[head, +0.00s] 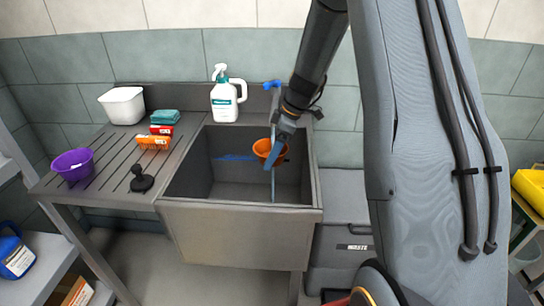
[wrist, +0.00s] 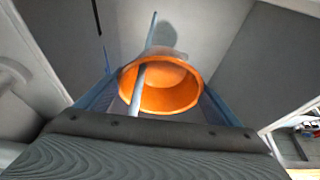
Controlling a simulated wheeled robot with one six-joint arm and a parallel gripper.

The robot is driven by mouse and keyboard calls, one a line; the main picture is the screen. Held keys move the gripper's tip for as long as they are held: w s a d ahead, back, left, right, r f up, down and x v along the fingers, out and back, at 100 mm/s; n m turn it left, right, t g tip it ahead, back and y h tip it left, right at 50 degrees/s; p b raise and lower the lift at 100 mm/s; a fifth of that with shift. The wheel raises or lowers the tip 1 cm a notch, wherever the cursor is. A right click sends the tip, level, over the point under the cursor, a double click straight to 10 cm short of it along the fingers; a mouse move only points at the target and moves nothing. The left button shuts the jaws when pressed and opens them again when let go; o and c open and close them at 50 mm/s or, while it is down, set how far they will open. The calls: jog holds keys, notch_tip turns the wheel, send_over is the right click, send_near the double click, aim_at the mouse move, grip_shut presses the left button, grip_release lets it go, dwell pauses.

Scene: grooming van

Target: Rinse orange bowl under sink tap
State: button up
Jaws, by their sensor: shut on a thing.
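My gripper (head: 277,148) is shut on the orange bowl (head: 266,149) and holds it inside the sink basin (head: 240,220), above its floor. In the wrist view, the bowl (wrist: 185,97) sits between my two blue fingers (wrist: 158,100), with its opening showing. The tap's blue top (head: 271,85) shows at the back of the sink, left of my arm. A thin blue-grey column (head: 273,188), seemingly water, runs down by the bowl into the basin. In the wrist view it crosses the bowl's opening (wrist: 138,90); whether it enters the bowl is unclear.
The ribbed drainboard left of the sink holds a purple bowl (head: 72,164), a black plunger-like item (head: 141,180), an orange brush (head: 153,142), sponges (head: 164,117) and a white tub (head: 123,105). A spray bottle (head: 226,97) stands behind the basin. A blue item (head: 235,157) shows inside it.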

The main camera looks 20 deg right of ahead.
aim_at(263, 163)
jog(key=shift+w+a, duration=0.1)
jog(key=shift+a, duration=0.35)
jog(key=shift+s+a, duration=0.3)
jog(key=shift+s, duration=0.4)
jog(key=shift+s+a, duration=0.25)
jog(key=shift+s, duration=0.45)
jog(key=shift+s+a, duration=0.3)
jog(key=shift+s, duration=0.4)
jog(key=shift+s+a+b, duration=0.4)
jog(key=shift+s+a, duration=0.4)
jog(key=shift+a, duration=0.1)
jog(key=s+r+p, duration=0.4)
jog(key=r, duration=0.5)
jog(key=shift+s+a+r, duration=0.15)
jog(key=shift+a+r, duration=0.15)
jog(key=shift+r, duration=0.05)
